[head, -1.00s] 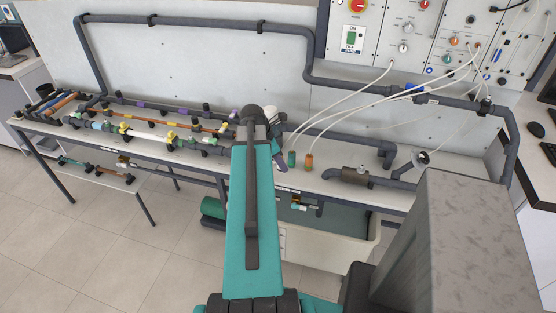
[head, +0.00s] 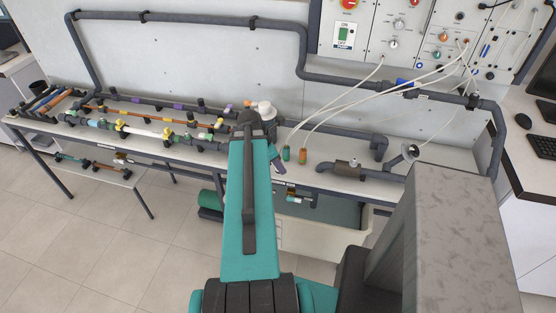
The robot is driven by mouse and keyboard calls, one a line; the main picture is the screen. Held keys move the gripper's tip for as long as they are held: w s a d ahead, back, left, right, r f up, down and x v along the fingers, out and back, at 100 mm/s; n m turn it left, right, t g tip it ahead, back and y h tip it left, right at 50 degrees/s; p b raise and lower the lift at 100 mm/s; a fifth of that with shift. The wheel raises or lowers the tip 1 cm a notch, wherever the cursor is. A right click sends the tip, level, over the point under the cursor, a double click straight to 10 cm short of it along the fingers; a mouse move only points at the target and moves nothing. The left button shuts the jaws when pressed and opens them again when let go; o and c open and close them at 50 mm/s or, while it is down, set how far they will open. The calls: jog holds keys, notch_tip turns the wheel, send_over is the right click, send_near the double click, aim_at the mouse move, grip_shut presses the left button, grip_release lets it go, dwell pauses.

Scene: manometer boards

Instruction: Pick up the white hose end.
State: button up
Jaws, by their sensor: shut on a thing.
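My gripper (head: 279,163) shows only in part, as a dark piece beside the far end of my teal arm, over the bench's front edge. It is shut, but my arm and wrist hide its fingertips and what is between them. The white hose end itself cannot be made out. Two white hoses run from the wall panel down to a green hose end (head: 286,154) and an orange hose end (head: 302,156), which stand upright on the bench just right of my gripper.
The bench (head: 325,180) carries rows of pipes with valves (head: 165,134) on the left. A grey pipe with a thick body (head: 346,168) lies on the right. The control panel (head: 420,35) is on the wall behind. A pale tank (head: 320,235) stands below the bench.

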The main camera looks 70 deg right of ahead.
jog(key=shift+s+a+r+p, duration=0.15)
jog(key=shift+a+r+p, duration=0.1)
jog(key=shift+p, duration=0.55)
jog(key=shift+s+a+p, duration=0.15)
jog(key=shift+a+p, duration=0.1)
jog(key=shift+p, duration=0.85)
jog(key=shift+p, duration=0.3)
jog(key=shift+s+a+f+p, duration=0.15)
jog(key=shift+a+p, duration=0.1)
jog(key=shift+p, duration=0.25)
